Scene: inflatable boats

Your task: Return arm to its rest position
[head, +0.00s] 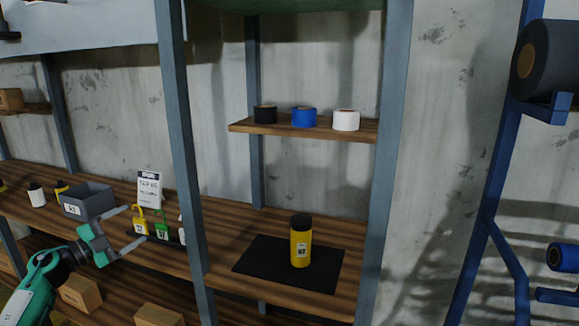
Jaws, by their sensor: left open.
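My left gripper (128,229) is in the lower left of the head view, on a green arm that comes in from the bottom left corner. Its two grey fingers are spread apart with nothing held between them. It is in front of the long wooden shelf, near a yellow padlock-shaped item (140,222) and a green one (162,224). I cannot tell whether the fingers touch anything. My right gripper is not in the view.
A yellow canister (300,244) with a black top stands upright on a black mat (262,262). Black, blue and white rolls sit on the upper shelf (240,126). A grey bin (88,200) is behind my left gripper. A blue-grey post (180,150) stands right of it.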

